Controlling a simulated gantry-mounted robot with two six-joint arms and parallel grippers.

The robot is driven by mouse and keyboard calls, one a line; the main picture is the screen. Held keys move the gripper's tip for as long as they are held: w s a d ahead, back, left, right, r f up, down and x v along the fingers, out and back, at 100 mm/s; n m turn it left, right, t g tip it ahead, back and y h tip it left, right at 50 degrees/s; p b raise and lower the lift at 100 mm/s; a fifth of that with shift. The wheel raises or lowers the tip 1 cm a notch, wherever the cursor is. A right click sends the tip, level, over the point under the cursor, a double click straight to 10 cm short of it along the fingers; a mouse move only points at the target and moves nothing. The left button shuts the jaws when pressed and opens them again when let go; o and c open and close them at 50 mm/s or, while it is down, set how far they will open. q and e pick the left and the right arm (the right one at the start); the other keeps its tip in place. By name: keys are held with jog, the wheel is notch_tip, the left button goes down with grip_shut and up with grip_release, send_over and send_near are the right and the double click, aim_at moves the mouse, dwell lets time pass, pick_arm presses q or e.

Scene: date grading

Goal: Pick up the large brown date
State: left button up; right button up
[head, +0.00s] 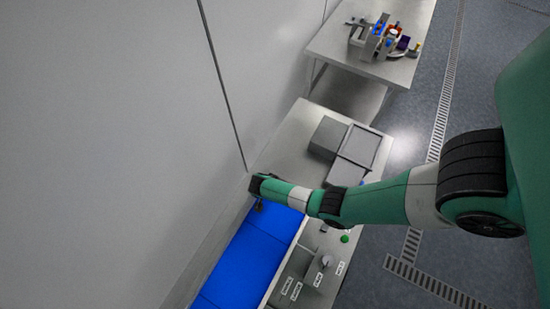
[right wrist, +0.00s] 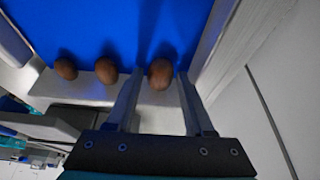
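Three brown dates show in the right wrist view, in a row at the end of the blue belt (right wrist: 100,30). The largest, a brown date (right wrist: 160,72), is on the right of the row. A middle date (right wrist: 106,70) and a left date (right wrist: 66,69) look smaller. My right gripper (right wrist: 161,80) is open, with its fingertips on either side of the large date and a small gap at each side. In the head view my right gripper (head: 260,206) is low over the far end of the blue belt; the dates cannot be made out there. My left gripper is not in view.
Grey trays (head: 328,137) stand beyond the belt on the bench. Labelled bins (head: 292,285) and a green button (head: 344,239) are right of the belt. A wall (head: 120,150) runs close along the belt's left side. A second table (head: 340,42) holds small equipment.

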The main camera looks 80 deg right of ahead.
jog(key=c, duration=0.6)
jog(key=shift+o, duration=0.2)
jog(key=shift+r, duration=0.1)
notch_tip(320, 180, up, 9)
jog(key=p, duration=0.9)
jog(key=shift+w+b, duration=0.1)
jog(key=shift+b, duration=0.55)
jog(key=shift+r, duration=0.4)
